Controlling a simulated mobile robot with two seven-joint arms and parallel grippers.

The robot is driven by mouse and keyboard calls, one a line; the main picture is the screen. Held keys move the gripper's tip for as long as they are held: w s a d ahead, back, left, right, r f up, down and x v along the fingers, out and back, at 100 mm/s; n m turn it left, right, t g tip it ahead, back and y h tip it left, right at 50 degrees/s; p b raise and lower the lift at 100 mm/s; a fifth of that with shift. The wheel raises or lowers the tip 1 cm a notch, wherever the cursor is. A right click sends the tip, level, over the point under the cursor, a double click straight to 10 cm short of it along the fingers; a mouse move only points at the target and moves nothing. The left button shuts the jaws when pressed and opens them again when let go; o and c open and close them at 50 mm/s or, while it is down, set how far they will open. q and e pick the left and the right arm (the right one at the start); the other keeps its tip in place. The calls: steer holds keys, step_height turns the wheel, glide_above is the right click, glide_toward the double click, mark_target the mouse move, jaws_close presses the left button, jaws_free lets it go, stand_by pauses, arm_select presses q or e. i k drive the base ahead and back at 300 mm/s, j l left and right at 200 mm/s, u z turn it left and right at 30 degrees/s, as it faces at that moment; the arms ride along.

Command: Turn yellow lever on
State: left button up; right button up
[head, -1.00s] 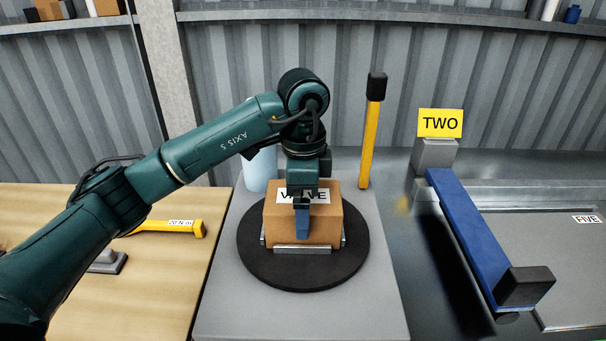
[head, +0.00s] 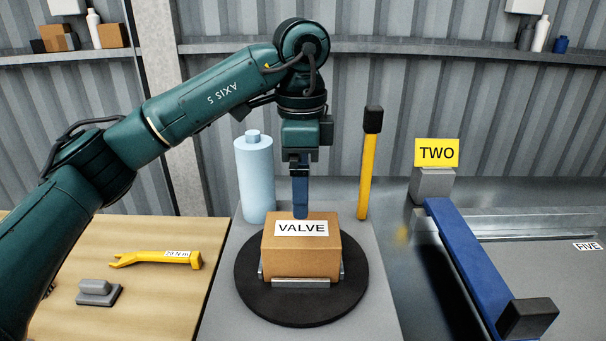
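The yellow lever (head: 366,176) with a black grip stands nearly upright at the back right of the grey bench. My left gripper (head: 300,214) hangs fingers down just above the back of the cardboard box labelled VALVE (head: 301,252), left of the lever. Its blue fingers show edge-on, so I cannot tell whether they are open or shut, and nothing is seen held in them. The box sits on a black round turntable (head: 300,315) between metal brackets. My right gripper is out of view.
A pale blue bottle (head: 254,180) stands behind the box. A blue lever (head: 472,262) with a black grip lies to the right, near the yellow TWO sign (head: 436,153). A yellow wrench (head: 157,259) and a grey block (head: 97,291) lie on the wooden table.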

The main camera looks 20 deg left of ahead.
mark_target(373, 115)
steer(key=k, duration=1)
